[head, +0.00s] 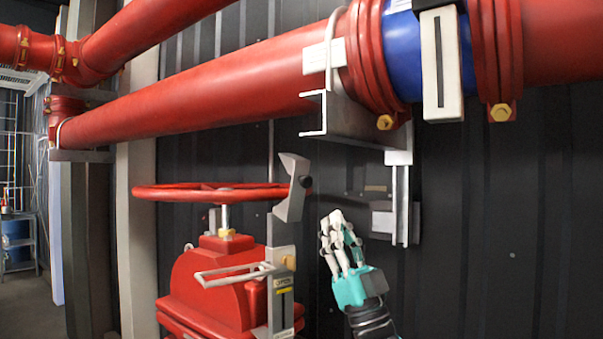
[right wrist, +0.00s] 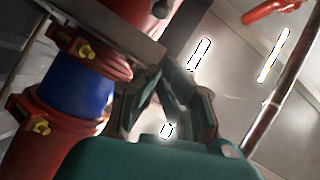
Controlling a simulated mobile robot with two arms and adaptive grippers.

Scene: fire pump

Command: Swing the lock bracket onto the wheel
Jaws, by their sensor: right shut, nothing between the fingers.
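The red handwheel (head: 170,192) lies flat on top of the red valve body (head: 210,275). The grey lock bracket (head: 291,190) stands at the wheel's right edge, tilted, with a dark round knob on its side. It overlaps the rim in the picture; I cannot tell whether it touches it. My right gripper (head: 337,222), white and teal, is to the right of the bracket and a little lower, apart from it, fingers pointing up. It is shut and empty. Its dark fingers also show in the right wrist view (right wrist: 175,85), without the bracket or wheel. My left gripper is out of view.
A large red pipe (head: 210,85) with a blue section (head: 425,50) crosses above, on a grey support (head: 350,125). A metal strut with a small box (head: 385,218) hangs on the dark wall behind my right gripper. A pale rod handle (head: 230,275) sticks out below the wheel. The wall area at right is clear.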

